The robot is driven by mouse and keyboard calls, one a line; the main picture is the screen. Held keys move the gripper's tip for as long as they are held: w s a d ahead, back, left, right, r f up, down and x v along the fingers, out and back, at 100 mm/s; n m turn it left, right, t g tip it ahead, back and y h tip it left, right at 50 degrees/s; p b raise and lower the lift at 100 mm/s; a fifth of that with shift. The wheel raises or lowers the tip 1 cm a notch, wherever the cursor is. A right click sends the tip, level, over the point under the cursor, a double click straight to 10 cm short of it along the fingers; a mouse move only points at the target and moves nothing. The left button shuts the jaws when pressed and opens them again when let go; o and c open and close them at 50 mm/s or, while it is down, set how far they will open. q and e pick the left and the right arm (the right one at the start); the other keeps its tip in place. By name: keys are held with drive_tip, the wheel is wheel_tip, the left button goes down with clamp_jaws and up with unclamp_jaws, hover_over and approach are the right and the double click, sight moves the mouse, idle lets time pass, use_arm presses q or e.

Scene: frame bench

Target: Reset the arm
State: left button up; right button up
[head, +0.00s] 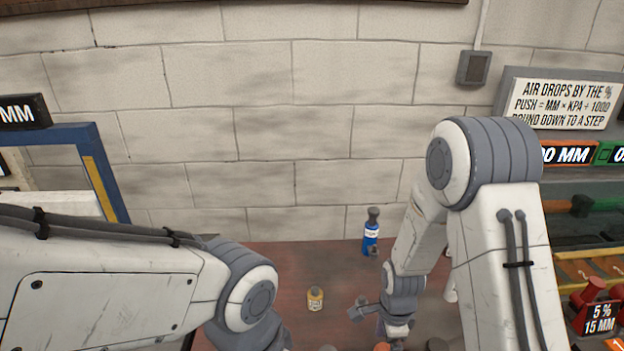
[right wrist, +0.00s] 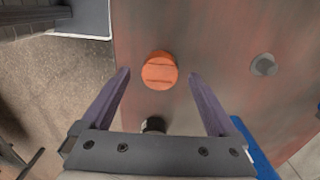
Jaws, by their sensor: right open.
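My right arm (head: 425,225) reaches down from the right over the reddish bench top (head: 285,262). Its gripper (right wrist: 159,74) shows in the right wrist view with its two dark fingers spread apart. An orange round cap (right wrist: 160,70) appears between the fingertips; the fingers are not closed on it, and I cannot tell how far below it is. My left arm (head: 110,285) comes in from the left and bends downward; its gripper is outside the view.
A grey knob-like top (right wrist: 264,65) is right of the orange cap. A red block marked 5% 15 MM (head: 597,312) sits at the right. A brick wall (head: 270,130) stands behind.

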drive_tip(key=shift+f, duration=0.65)
drive_tip(key=shift+r+p, duration=0.35)
drive_tip(key=shift+f, duration=0.1)
drive_tip(key=shift+f+b, duration=0.2)
drive_tip(key=shift+b, duration=0.25)
wheel_tip(320, 180, up, 10)
wheel_tip(320, 180, down, 11)
drive_tip(key=shift+r, duration=0.1)
wheel_tip(320, 180, up, 10)
drive_tip(key=p, duration=0.6)
drive_tip(key=shift+p, duration=0.4)
